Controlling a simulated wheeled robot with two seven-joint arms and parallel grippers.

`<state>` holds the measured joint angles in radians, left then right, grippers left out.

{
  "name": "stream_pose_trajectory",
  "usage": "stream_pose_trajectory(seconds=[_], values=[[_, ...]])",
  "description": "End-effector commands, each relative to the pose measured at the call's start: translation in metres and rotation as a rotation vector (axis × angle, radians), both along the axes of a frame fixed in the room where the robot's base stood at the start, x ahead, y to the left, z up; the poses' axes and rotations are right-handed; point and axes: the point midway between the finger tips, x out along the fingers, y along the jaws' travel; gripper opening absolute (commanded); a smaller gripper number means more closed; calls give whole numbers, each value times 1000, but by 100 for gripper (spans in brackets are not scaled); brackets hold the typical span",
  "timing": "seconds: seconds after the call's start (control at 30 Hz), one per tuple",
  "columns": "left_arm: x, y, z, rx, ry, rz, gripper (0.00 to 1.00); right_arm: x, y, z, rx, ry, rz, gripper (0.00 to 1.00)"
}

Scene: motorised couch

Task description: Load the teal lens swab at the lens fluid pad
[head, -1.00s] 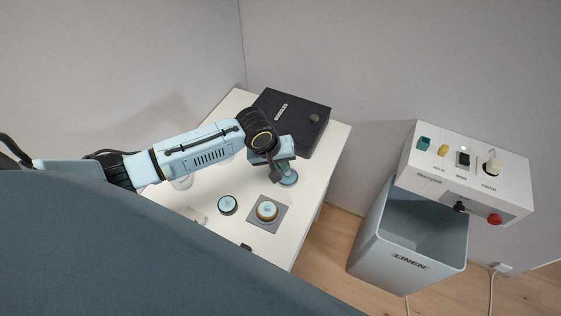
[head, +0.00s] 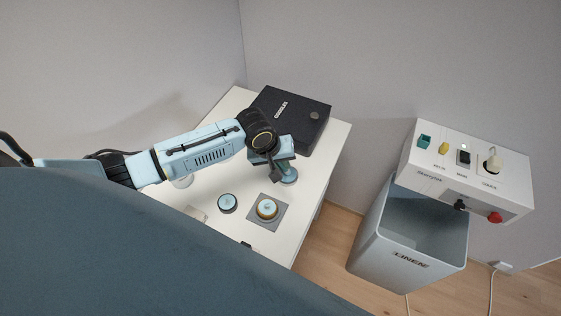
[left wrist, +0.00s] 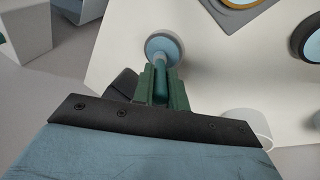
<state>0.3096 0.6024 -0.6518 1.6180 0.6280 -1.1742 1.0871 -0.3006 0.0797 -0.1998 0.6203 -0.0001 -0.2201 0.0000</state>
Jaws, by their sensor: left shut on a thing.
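My left gripper (left wrist: 162,90) has green fingers shut on the teal lens swab (left wrist: 161,78). The swab's far end overlaps a round light-blue pad with a pale rim (left wrist: 165,45), which looks like the lens fluid pad. I cannot tell whether the swab presses on it or hovers just above. In the head view the pad (head: 289,177) lies on the white table, right by my left gripper (head: 280,167); the swab is mostly hidden there by the gripper. My right gripper is not in view.
A black case (head: 292,115) stands behind the gripper. A dark-rimmed blue disc (head: 228,203) and a grey square plate (head: 272,224) with a gold-ringed round piece lie in front. A grey linen bin (head: 408,255) and a white switch box (head: 465,165) are at the right.

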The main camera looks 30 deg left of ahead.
Motion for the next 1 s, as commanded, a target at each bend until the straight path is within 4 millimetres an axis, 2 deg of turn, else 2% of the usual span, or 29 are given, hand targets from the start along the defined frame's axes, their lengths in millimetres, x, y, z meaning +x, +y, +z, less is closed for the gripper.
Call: stream_pose_trajectory(seconds=[1.0], values=[[-1, -1, -1, -1, 3, -1, 0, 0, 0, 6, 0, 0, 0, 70]])
